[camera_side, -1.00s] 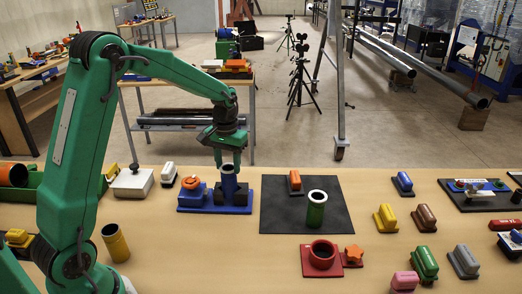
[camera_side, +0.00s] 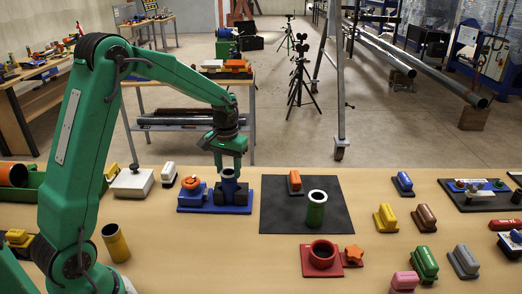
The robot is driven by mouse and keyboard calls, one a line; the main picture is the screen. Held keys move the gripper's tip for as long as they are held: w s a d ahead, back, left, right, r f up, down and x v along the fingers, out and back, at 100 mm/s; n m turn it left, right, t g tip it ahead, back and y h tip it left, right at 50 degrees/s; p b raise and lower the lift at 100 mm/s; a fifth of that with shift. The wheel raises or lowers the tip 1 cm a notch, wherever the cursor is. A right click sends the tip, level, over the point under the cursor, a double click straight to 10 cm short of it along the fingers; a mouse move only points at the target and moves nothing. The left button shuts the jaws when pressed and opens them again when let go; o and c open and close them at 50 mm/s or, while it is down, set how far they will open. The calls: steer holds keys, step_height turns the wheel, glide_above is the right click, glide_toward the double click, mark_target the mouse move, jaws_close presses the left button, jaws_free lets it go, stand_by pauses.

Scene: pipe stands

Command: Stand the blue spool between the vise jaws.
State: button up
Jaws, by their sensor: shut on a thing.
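The blue spool (camera_side: 229,173) is upright at the vise, and only its upper part shows clearly. My gripper (camera_side: 229,168) points down with its fingers on either side of the spool's top, shut on it. The vise (camera_side: 187,206) has a blue base, dark jaw blocks and an orange knob (camera_side: 191,182) on its left side. The spool stands in line with the jaw blocks, and its lower part is hidden by them. I cannot tell whether its foot touches the base.
A black mat (camera_side: 278,216) with a green pipe piece (camera_side: 316,208) lies to the right. A red stand (camera_side: 322,256) with an orange knob is in front. A white box (camera_side: 132,182) and a yellow tube (camera_side: 115,242) are left. Bare table lies in front of the vise.

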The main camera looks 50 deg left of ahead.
steer(key=shift+f, duration=0.2)
steer(key=o, duration=1.3)
steer(key=shift+c, duration=0.2)
steer(key=shift+r, duration=0.1)
steer(key=shift+r, duration=2.4)
step_height(320, 180, up, 8)
